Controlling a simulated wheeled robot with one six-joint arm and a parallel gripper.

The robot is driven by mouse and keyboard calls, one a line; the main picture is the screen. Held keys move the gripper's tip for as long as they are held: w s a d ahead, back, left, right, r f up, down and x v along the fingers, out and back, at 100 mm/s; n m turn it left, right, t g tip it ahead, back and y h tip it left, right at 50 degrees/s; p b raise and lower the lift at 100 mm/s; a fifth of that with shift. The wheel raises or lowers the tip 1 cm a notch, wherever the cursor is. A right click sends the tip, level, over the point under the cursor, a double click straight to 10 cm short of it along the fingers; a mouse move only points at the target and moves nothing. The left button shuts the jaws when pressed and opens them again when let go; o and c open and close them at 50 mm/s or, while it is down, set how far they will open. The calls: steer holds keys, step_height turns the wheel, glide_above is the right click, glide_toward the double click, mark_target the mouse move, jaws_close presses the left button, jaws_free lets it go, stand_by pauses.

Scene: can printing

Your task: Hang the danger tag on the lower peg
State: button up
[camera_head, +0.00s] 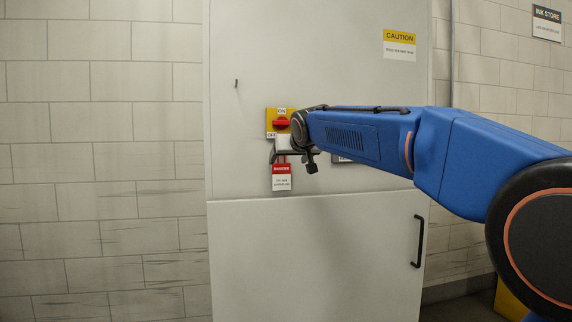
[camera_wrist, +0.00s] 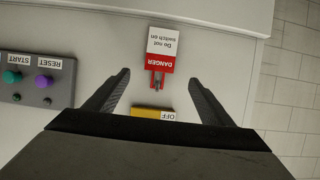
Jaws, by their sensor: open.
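The danger tag (camera_head: 282,179), red above and white below, hangs straight against the grey cabinet door, below the rotary switch. It shows upside down in the wrist view (camera_wrist: 161,48). Its red loop appears to be around the lower peg (camera_wrist: 157,84), a small dark pin below the switch. My gripper (camera_head: 294,160) is at the cabinet beside the tag's top. In the wrist view its fingers are spread wide, one on each side of the loop, with visible gaps and nothing between them touching either finger. The peg is hidden in the head view.
The yellow switch plate with red knob (camera_head: 281,123) is just above my gripper. A bare upper peg (camera_head: 236,84) is at upper left. A panel with buttons (camera_wrist: 35,79) shows in the wrist view. A black door handle (camera_head: 419,241) is at lower right.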

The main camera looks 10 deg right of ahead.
steer(key=v, duration=0.9)
steer(key=s+d+f+g, duration=0.3)
steer(key=s+f+g, duration=0.1)
steer(key=s+f, duration=1.6)
steer(key=s+d+f+g, duration=0.4)
steer(key=s+f, duration=1.7)
steer(key=f, duration=0.3)
steer(key=shift+f+g, duration=0.35)
steer(key=shift+g, duration=0.05)
